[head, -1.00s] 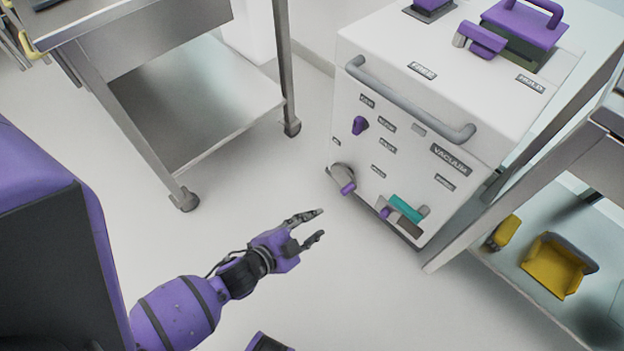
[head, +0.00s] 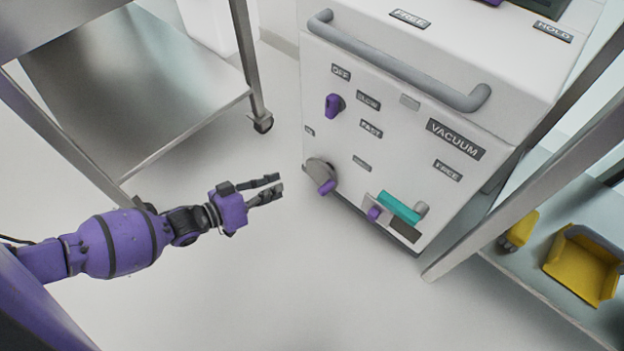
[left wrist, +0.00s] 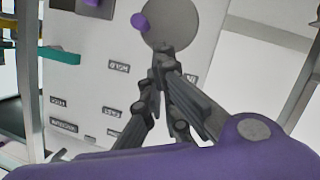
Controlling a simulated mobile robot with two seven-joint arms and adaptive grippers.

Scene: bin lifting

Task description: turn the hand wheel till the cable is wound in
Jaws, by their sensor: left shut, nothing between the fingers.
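The hand wheel is a grey disc (head: 318,171) with a purple knob, low on the left of the white machine's front. In the left wrist view the wheel (left wrist: 178,26) is at the top, with its purple knob (left wrist: 139,22) at its left edge. My left gripper (head: 279,187) is shut and empty, a short way left of the wheel and apart from it in the head view. Its fingertips (left wrist: 163,55) show just below the disc in the left wrist view. I cannot make out the cable. My right gripper is not in view.
The white machine (head: 400,110) has a grey handrail (head: 400,66), a purple selector knob (head: 334,105) and a teal lever (head: 398,207). A metal cart (head: 140,85) stands left. Another cart at right bears yellow bins (head: 582,266). The floor before the machine is clear.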

